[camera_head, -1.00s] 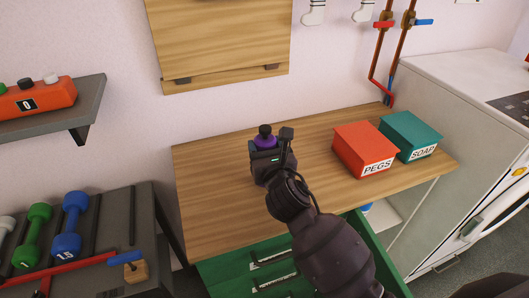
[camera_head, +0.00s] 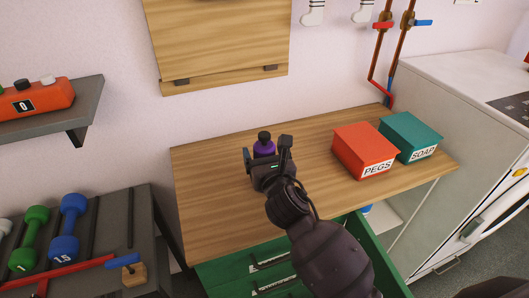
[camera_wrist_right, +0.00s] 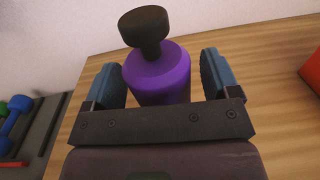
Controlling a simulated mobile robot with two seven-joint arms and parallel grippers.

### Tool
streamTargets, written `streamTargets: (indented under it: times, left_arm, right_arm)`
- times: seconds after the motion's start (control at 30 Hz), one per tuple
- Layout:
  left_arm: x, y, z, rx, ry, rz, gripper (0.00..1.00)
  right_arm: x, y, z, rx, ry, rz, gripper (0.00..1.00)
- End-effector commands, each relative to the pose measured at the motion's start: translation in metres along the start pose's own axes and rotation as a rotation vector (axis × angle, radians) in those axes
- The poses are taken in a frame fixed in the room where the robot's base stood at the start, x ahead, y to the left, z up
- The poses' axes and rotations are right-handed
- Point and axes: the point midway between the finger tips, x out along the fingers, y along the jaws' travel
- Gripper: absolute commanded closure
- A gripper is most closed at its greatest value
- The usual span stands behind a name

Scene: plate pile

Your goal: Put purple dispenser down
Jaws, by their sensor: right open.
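The purple dispenser (camera_head: 264,149) with its dark pump top stands upright on the wooden tabletop (camera_head: 212,185), left of the red box. My right gripper (camera_head: 266,158) is open, with one finger on each side of the dispenser. In the right wrist view the dispenser (camera_wrist_right: 160,75) sits between the two blue finger pads, with gaps visible beside it. The gripper's crossbar hides the lower part of the dispenser. My left gripper is not in view.
A red PEGS box (camera_head: 364,150) and a teal SOAP box (camera_head: 409,136) stand to the right on the tabletop. An open green drawer (camera_head: 368,250) is below the front edge. A rack with dumbbells (camera_head: 70,228) is at left. The tabletop's left part is clear.

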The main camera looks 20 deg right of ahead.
Motion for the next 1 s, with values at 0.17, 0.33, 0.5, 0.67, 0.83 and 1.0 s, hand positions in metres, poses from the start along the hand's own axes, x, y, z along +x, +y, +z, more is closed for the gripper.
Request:
streamTargets:
  times: [0.17, 0.33, 0.5, 0.67, 0.83, 1.0]
  left_arm:
    - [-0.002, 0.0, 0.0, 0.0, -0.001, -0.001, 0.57]
    - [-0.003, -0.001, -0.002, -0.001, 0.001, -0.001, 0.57]
    - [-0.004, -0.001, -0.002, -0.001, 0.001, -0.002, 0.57]
    - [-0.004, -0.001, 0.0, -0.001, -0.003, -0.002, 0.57]
    - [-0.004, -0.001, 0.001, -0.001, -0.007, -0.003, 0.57]
    - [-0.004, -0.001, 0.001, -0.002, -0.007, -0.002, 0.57]
  right_arm:
    - [-0.009, 0.0, 0.003, 0.0, 0.0, 0.0, 0.18]
    - [-0.037, 0.0, 0.003, 0.0, 0.0, 0.001, 0.18]
    - [-0.07, 0.0, 0.003, -0.001, 0.0, 0.0, 0.18]
    - [-0.096, 0.0, 0.003, 0.0, 0.001, 0.0, 0.18]
    - [-0.113, 0.0, 0.002, 0.001, 0.0, 0.0, 0.18]
    - [-0.12, 0.0, 0.003, 0.0, -0.001, 0.0, 0.18]
